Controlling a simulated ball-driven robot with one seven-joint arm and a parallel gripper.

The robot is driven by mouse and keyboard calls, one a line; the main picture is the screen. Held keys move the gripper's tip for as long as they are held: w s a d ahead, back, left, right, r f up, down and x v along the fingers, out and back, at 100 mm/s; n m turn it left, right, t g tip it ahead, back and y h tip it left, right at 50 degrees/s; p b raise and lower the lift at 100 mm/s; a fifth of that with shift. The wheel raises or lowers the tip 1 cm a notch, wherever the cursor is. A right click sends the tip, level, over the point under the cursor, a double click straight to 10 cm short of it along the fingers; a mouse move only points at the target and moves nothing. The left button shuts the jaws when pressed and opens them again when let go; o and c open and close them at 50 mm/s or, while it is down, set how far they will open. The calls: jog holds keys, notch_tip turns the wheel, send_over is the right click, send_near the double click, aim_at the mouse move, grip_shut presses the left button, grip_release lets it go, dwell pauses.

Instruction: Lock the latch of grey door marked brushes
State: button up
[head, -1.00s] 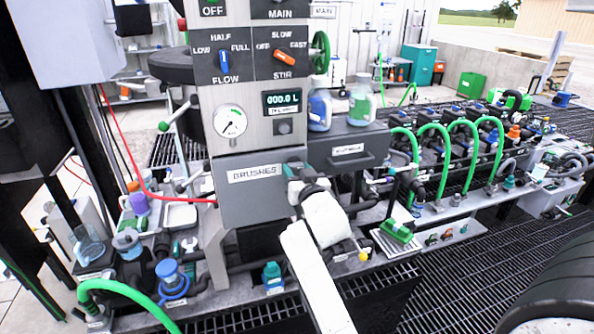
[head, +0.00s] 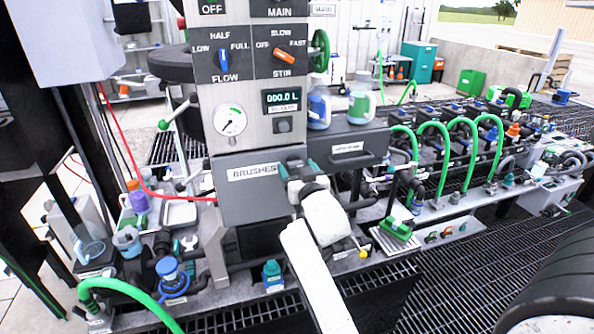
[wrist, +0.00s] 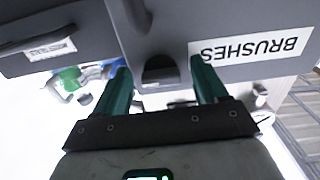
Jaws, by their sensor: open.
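The grey door marked BRUSHES (head: 235,195) is on the front of the steel column and looks closed. Its label also shows upside down in the wrist view (wrist: 250,47). My gripper (head: 297,168) is at the door's right edge, its teal fingers apart. In the wrist view, a dark rounded fitting (wrist: 160,71) lies between the open fingers, near the door's edge. It may be part of the latch; I cannot tell whether the fingers touch it. My gripper hides the latch in the head view.
A dark grey labelled drawer (head: 350,146) juts out right of the door. Bottles (head: 360,104) stand on top of it. Green hoses (head: 434,150) and fittings run along the bench to the right. A green hose (head: 115,290) arches at the lower left.

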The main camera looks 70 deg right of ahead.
jog(key=b+v, duration=0.2)
jog(key=v, duration=0.8)
jog(key=shift+s+a+b, duration=0.2)
jog(key=shift+s+b, duration=0.05)
jog(key=shift+b, duration=0.1)
jog(key=w+a+f+n+g+y, duration=0.1)
jog(key=a+f+n+g+y, duration=0.25)
jog(key=a+f+y, duration=0.75)
jog(key=s+a+f+n+g+y, duration=0.1)
jog(key=s+a+f+n+g, duration=0.1)
jog(key=s+a+f, duration=0.3)
jog(key=s+a+f+n+g+y, duration=0.1)
jog(key=s+a+f+n+g, duration=0.2)
jog(key=a+f, duration=0.8)
jog(key=s+f+g, duration=0.1)
jog(key=s+g, duration=0.1)
jog(key=s, duration=0.1)
jog(key=shift+s+a+n+y, duration=0.25)
jog(key=shift+s+n+y, duration=0.05)
jog(key=shift+n, duration=0.05)
jog(key=shift+f, duration=0.15)
